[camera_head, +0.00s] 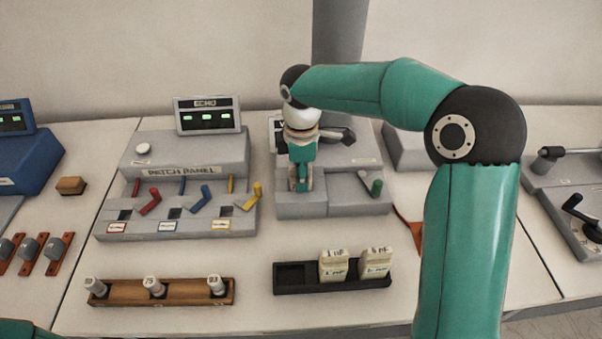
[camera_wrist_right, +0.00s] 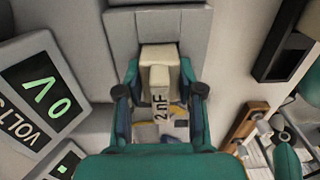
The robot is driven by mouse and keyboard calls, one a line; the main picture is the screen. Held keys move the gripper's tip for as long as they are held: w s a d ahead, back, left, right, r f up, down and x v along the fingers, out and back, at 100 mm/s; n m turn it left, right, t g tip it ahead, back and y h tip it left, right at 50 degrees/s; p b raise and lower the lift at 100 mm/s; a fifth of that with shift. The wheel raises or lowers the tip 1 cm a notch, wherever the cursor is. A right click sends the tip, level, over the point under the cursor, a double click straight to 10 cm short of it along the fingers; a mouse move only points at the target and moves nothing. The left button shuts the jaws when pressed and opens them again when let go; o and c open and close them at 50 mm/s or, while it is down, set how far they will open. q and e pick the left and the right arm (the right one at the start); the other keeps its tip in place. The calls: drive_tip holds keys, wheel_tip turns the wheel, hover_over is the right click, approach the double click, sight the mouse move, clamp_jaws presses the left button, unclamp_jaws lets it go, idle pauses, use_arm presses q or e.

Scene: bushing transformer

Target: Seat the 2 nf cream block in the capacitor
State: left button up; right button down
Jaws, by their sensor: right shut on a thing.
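My right gripper (camera_head: 300,186) is over the grey capacitor unit (camera_head: 345,203) in the head view. It is shut on the cream block (camera_wrist_right: 160,80) marked 2 nF, which shows between its two fingers in the wrist view (camera_wrist_right: 160,92). The block's far end is at the grey capacitor surface (camera_wrist_right: 155,25); I cannot tell whether it is inside the slot. In the head view the gripper and arm hide the block and much of the unit. My left gripper is not in view; only a bit of my left arm shows at the bottom left.
A black rack (camera_head: 292,289) holds cream blocks marked 1 nF (camera_head: 333,266) and seemingly 4 nF (camera_head: 376,263); its left compartment is empty. A wooden rack (camera_head: 190,298) holds several cylinders. The patch panel (camera_head: 185,160) stands left. A green-handled lever (camera_head: 375,187) is close right of the gripper.

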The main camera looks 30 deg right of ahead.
drive_tip(key=c, duration=0.7)
unclamp_jaws()
drive_tip(key=shift+o, duration=0.2)
wheel_tip(320, 180, up, 12)
drive_tip(key=shift+f, duration=0.1)
